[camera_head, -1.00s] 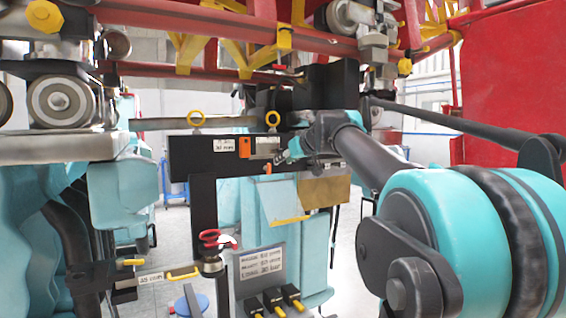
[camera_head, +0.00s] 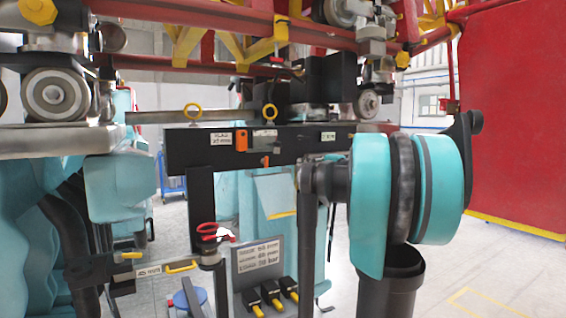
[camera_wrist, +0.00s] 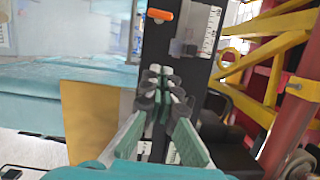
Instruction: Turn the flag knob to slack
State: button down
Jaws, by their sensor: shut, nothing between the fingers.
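No part is clearly labelled as the flag knob. A red handle with a small white piece (camera_head: 214,232) sits on a post low in the head view. An orange part (camera_head: 241,140) is on the front of the black beam (camera_head: 205,152); an orange part also shows at the top of the wrist view (camera_wrist: 160,15). My gripper (camera_wrist: 163,76) has teal fingers with dark tips, shut and empty, in front of a black beam. The orange part lies ahead of the fingertips, apart from them in the picture. My gripper cannot be made out in the head view.
A label board (camera_head: 258,265) and several black levers with yellow tips (camera_head: 270,293) stand below the beam. Red rails (camera_head: 190,68) cross overhead. A tan panel (camera_wrist: 95,120) lies left of the gripper. Open floor shows at right.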

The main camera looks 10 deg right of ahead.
aim_at(265, 162)
jog(key=x, duration=1)
jog(key=shift+w+a, duration=0.1)
jog(key=shift+s+a+r, duration=0.1)
jog(key=shift+s+a, duration=0.15)
jog(key=shift+a, duration=0.35)
jog(key=shift+s+a, duration=0.3)
jog(key=shift+a, duration=0.25)
jog(key=shift+s+a+r, duration=0.1)
jog(key=shift+s+a, duration=0.15)
jog(key=shift+a, duration=0.35)
jog(key=shift+a, duration=0.1)
